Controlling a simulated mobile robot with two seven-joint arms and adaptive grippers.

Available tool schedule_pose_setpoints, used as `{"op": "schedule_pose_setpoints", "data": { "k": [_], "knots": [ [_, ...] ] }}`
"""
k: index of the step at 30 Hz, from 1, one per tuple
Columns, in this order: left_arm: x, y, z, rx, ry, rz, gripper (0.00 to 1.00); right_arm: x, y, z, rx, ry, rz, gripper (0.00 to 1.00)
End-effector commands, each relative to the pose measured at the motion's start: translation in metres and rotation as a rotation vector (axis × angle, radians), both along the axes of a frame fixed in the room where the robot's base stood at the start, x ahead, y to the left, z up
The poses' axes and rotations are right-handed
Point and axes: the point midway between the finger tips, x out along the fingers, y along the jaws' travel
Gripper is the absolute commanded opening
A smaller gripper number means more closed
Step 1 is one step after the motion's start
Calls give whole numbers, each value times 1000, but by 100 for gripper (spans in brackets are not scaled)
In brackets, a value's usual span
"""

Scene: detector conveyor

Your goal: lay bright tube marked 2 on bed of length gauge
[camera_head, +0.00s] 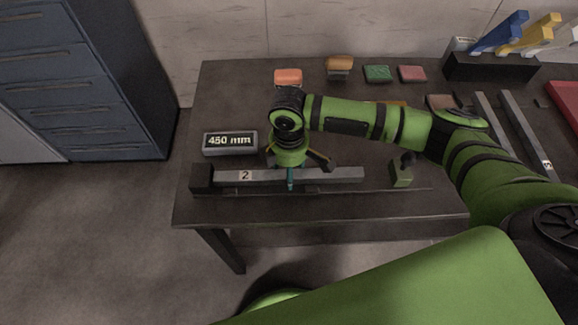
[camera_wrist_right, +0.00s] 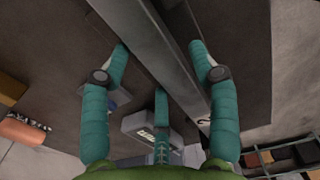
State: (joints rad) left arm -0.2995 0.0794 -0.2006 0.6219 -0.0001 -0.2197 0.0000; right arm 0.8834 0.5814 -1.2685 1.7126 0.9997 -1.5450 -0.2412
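The bright grey square tube marked 2 (camera_head: 335,175) lies lengthwise along the length gauge bed (camera_head: 385,189), its left end at the dark end block (camera_head: 201,179). Whether it is fully seated is hard to tell. The gauge's green sliding block (camera_head: 401,173) stands right of the tube, with a gap. My right gripper (camera_head: 291,172) is over the tube's middle, fingers spread, one teal finger in front of it. In the right wrist view the tube (camera_wrist_right: 172,60) runs between the open fingers (camera_wrist_right: 160,60), with space on the left. My left gripper is not in view.
A display reading 450 mm (camera_head: 230,142) stands behind the gauge's left end. Orange (camera_head: 288,78), green (camera_head: 378,73) and red (camera_head: 412,73) items lie at the back. Other long tubes (camera_head: 524,135) lie at the right, near a dark rack (camera_head: 490,67) with coloured pieces.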

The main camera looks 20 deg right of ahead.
Motion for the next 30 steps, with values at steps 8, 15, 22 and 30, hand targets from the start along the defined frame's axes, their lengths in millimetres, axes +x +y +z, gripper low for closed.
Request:
{"op": "schedule_pose_setpoints", "data": {
  "k": [8, 15, 22, 30],
  "knots": [
    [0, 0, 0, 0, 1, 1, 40, 0, 0, 1, 0, 0, 0, 66],
    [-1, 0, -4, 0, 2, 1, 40, 1, 0, 21, 2, -4, 1, 66],
    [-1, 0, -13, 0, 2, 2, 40, 2, 1, 70, 2, -6, 1, 66],
    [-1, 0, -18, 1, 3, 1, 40, 1, 0, 113, 1, -2, -1, 66]
  ]
}}
